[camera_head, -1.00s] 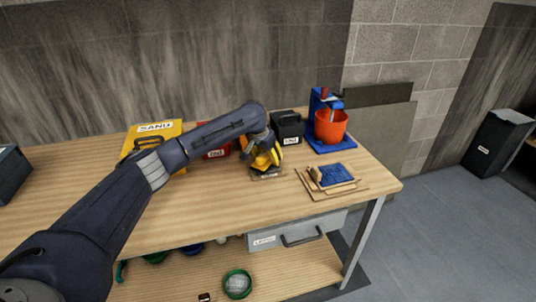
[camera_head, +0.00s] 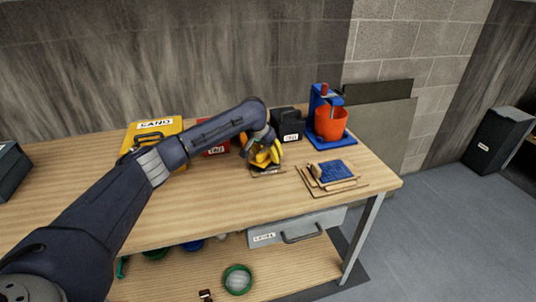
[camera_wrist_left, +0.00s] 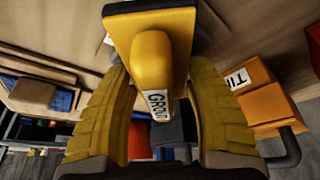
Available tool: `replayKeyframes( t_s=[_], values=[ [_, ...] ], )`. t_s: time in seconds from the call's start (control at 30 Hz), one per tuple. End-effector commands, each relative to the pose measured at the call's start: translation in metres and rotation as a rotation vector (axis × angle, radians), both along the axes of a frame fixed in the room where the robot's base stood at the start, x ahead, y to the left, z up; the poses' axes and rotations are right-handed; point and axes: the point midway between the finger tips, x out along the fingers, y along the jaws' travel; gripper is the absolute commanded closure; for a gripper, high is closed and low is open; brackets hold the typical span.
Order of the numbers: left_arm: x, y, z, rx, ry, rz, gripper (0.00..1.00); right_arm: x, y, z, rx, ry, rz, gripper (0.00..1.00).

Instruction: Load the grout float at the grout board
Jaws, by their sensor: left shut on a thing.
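My left gripper (camera_head: 265,154) is over the tabletop, near the middle of the bench. In the left wrist view its two ribbed yellow fingers (camera_wrist_left: 160,75) are closed around the yellow handle of the grout float (camera_wrist_left: 152,55), marked GROUT. The float's flat yellow plate lies beyond the handle, at the top of that view. A small flat board (camera_head: 268,173), perhaps the grout board, lies directly under the gripper. I cannot tell whether the float touches it, and the float's working face is hidden. My right gripper is not in view.
A blue mosaic panel (camera_head: 335,171) lies on wooden boards at right. Behind stand a yellow case (camera_head: 152,127), a red box (camera_head: 214,150), a black box (camera_head: 286,124) and a blue stand with an orange bucket (camera_head: 331,122). The front of the tabletop is clear.

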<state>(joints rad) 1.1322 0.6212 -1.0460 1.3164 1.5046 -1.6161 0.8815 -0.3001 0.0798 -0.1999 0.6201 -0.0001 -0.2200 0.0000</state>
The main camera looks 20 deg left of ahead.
Motion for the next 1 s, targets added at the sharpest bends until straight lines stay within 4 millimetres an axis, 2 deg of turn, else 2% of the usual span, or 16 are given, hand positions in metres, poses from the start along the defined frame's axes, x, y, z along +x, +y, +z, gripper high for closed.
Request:
replayKeyframes(
  t_s=[1.0],
  values=[
    [0.0003,-0.0002,-0.0096,0.000,-0.001,0.000,0.72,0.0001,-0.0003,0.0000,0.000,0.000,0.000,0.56]
  ],
)
